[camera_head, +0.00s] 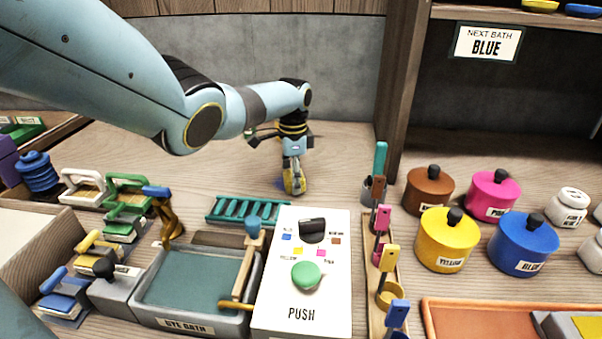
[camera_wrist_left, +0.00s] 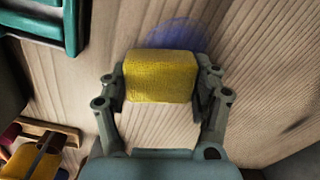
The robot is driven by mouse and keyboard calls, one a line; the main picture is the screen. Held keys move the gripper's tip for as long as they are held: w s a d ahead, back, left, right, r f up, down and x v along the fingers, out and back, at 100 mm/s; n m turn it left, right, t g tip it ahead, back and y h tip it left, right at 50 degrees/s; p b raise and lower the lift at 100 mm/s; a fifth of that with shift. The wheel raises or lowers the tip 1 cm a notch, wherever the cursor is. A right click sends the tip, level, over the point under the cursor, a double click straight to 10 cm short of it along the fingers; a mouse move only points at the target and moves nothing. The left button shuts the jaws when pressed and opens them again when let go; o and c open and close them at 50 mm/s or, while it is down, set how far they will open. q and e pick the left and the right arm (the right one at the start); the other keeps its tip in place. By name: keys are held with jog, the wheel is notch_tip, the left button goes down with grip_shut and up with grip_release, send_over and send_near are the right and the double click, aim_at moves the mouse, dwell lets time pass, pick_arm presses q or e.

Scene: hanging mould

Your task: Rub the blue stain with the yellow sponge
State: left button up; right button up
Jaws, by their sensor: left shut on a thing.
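My left gripper (camera_head: 293,172) reaches down to the table behind the teal rack. It is shut on the yellow sponge (camera_wrist_left: 160,77), which sits between its two fingers in the left wrist view. The sponge also shows in the head view (camera_head: 295,184), partly covered by the fingers. A faint blue stain (camera_wrist_left: 186,33) is on the wooden table, just beyond the sponge and partly hidden by it. In the head view a bit of the stain (camera_head: 280,183) shows left of the sponge. Whether the sponge touches the table I cannot tell. My right gripper is not in view.
The teal rack (camera_head: 239,209) lies just in front of the sponge. Nearby stand the dye bath (camera_head: 190,325), a white push-button box (camera_head: 320,265) and a holder with coloured-handled tools (camera_head: 372,325). Several lidded pots, including a yellow one (camera_head: 446,239), stand right.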

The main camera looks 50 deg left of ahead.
aim_at(315, 188)
pick_arm(q)
jog(key=shift+s+a+f, duration=0.15)
jog(key=shift+s+a, duration=0.75)
jog(key=shift+a, duration=0.05)
jog(key=shift+s+a+p, duration=0.85)
jog(key=shift+s+a, duration=0.3)
jog(key=shift+a, duration=0.2)
jog(key=shift+a+r, duration=0.1)
jog(key=shift+r, duration=0.15)
jog(key=shift+w+d+f+b, duration=0.1)
jog(key=shift+w+d+b, duration=0.2)
jog(key=shift+w+d, duration=1.15)
jog(key=shift+w+d+f+b, duration=0.1)
jog(key=shift+w+d+b, duration=0.2)
jog(key=shift+w+d, duration=0.35)
jog(key=shift+w+d+f+b, duration=0.1)
jog(key=shift+w+d+b, duration=0.2)
jog(key=shift+d, duration=0.55)
jog(key=shift+w+d+r+b, duration=0.1)
jog(key=shift+w+d+b, duration=0.55)
jog(key=shift+w+d, duration=0.8)
jog(key=shift+s+d, duration=0.1)
jog(key=shift+s, duration=0.05)
jog(key=shift+r, duration=0.15)
notch_tip(315, 188, up, 6)
jog(key=p, duration=0.5)
jog(key=shift+p, duration=0.4)
